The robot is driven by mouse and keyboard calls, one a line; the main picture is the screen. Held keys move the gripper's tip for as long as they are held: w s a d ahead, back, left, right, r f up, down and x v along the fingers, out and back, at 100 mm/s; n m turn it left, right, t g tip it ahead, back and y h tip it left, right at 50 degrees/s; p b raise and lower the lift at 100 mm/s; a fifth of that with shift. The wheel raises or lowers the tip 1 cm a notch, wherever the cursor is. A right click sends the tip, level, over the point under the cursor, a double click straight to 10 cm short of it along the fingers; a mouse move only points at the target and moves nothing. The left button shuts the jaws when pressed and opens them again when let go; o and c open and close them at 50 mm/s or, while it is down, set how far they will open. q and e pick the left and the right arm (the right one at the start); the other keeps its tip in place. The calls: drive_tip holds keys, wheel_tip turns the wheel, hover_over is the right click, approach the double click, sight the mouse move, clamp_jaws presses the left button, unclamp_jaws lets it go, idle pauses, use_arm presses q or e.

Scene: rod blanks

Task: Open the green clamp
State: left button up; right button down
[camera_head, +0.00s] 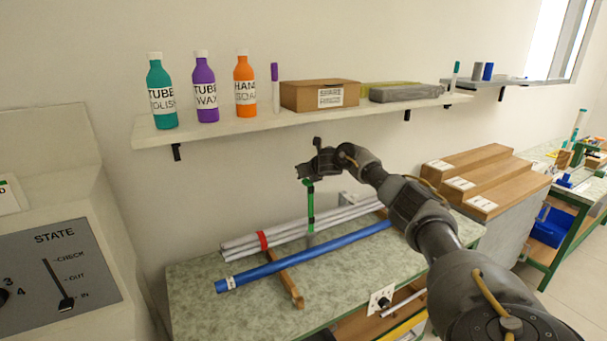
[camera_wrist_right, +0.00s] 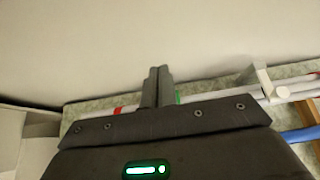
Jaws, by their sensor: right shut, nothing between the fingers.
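The green clamp (camera_head: 310,198) stands upright among the rods on the bench, with a dark band around its middle and a pale lower part. A small piece of green also shows beside my fingers in the right wrist view (camera_wrist_right: 178,97). My right gripper (camera_head: 314,158) is at the clamp's top end in the head view; I cannot tell whether it touches. Its fingers (camera_wrist_right: 158,84) are together with nothing between them. The clamp's lower end is partly hidden by the blue rod (camera_head: 300,258). My left gripper is not in view.
Grey rods (camera_head: 290,233) with a red band (camera_head: 263,240) lie behind the blue rod, across a wooden support (camera_head: 290,287). A shelf (camera_head: 230,128) with bottles and boxes hangs above the bench (camera_head: 200,305). A stepped wooden block (camera_head: 480,170) stands at the right.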

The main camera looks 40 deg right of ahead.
idle(0.8)
drive_tip(key=shift+s+a+r, duration=0.1)
drive_tip(key=shift+s, duration=0.15)
drive_tip(key=b+v, duration=0.3)
drive_tip(key=v, duration=0.7)
